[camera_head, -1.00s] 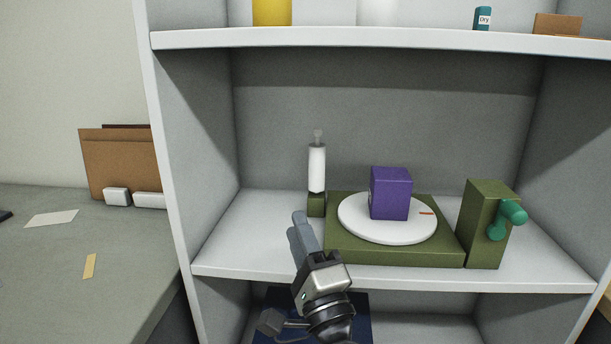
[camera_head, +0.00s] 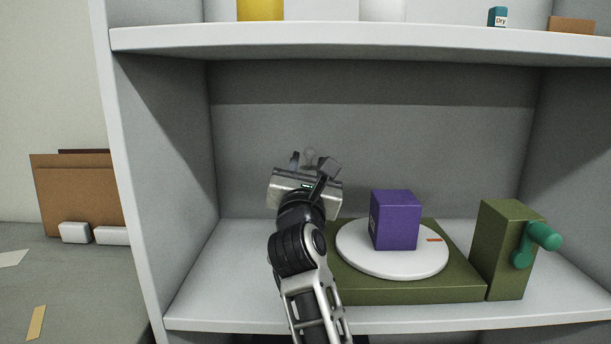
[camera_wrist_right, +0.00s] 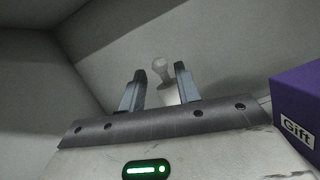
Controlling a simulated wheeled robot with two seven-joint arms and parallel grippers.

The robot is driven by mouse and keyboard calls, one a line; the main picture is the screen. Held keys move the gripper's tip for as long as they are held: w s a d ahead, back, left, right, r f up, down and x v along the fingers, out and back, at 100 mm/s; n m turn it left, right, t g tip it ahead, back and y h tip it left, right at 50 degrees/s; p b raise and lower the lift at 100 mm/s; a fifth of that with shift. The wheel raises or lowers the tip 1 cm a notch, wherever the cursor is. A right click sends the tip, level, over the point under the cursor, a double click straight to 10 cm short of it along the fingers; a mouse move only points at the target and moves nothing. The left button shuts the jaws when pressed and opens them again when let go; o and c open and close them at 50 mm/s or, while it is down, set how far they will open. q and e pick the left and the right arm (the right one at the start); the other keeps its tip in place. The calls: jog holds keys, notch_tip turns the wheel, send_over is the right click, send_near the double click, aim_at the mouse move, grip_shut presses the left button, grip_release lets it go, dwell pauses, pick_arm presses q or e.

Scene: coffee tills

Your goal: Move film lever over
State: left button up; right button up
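The film lever, a white upright post with a grey knob (camera_head: 310,155), stands at the left of the green turntable base. My right gripper and arm hide most of it in the head view. My right gripper (camera_head: 314,163) is raised in front of it, fingers apart. In the right wrist view the pale knob (camera_wrist_right: 161,66) shows between the fingertips of my right gripper (camera_wrist_right: 160,72), seemingly beyond them. I cannot tell whether a finger touches the post. My left gripper is not in view.
A purple box (camera_head: 395,220) labelled Gift stands on a white turntable (camera_head: 365,262) over the green base (camera_head: 400,292). A green block with a teal crank (camera_head: 540,238) is at the right. The upper shelf (camera_head: 380,43) is overhead. The left side wall (camera_head: 165,190) is close.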

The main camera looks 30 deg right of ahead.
jog(key=x, duration=0.3)
jog(key=shift+s+r, duration=0.1)
jog(key=shift+s, duration=0.1)
jog(key=c, duration=0.5)
jog(key=shift+a+f, duration=0.1)
jog(key=shift+f, duration=0.15)
jog(key=shift+c, duration=0.2)
jog(key=shift+s+d+f+p, duration=0.15)
jog(key=shift+s+d+p, duration=0.45)
jog(key=shift+d, duration=0.3)
jog(key=shift+s+d+f+p, duration=0.15)
jog(key=shift+s+d+p, duration=0.4)
jog(key=shift+d, duration=0.45)
